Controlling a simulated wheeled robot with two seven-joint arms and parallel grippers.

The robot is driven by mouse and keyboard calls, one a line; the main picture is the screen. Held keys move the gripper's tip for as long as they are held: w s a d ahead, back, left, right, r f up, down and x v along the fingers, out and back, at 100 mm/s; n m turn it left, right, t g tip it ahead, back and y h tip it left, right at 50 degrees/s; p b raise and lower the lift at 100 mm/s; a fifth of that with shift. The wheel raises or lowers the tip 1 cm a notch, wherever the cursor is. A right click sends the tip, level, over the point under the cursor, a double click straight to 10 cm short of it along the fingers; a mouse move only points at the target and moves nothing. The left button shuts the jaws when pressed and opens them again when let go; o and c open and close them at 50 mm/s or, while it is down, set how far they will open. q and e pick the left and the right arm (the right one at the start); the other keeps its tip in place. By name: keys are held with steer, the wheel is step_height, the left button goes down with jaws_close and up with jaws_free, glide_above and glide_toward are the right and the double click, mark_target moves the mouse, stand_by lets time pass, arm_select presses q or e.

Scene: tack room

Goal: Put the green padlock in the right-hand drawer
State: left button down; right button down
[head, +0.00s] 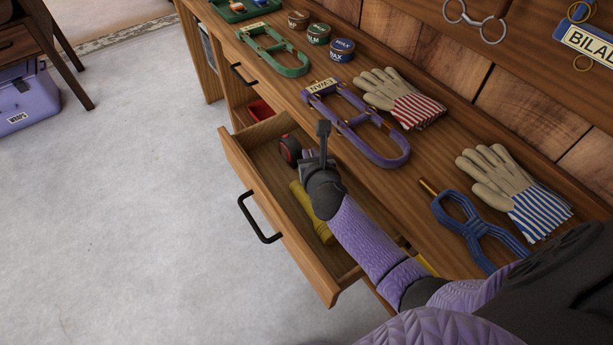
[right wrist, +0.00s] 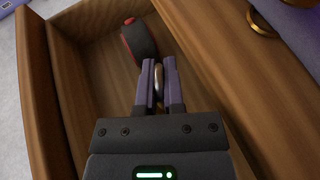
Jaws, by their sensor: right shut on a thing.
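The open drawer (head: 262,205) sticks out from the front of the wooden bench. My right gripper (head: 308,156) is over it, pointing down inside. In the right wrist view my right gripper (right wrist: 158,80) is shut on a small shiny metal piece (right wrist: 158,82), which looks like part of a lock's shackle. The rest of the held thing is hidden by the fingers, and no green shows on it. I cannot tell whether it touches the drawer floor. My left gripper is not in view.
The drawer holds a black and red roll (head: 290,150) close by the fingers and a yellow cylinder (head: 312,212).

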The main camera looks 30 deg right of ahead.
step_height(320, 180, down, 5)
steer(key=b, duration=0.3)
steer(key=shift+r, duration=0.6)
steer(key=shift+f, duration=0.2)
steer(key=c, duration=0.8)
jaws_free()
steer(key=shift+o, duration=0.3)
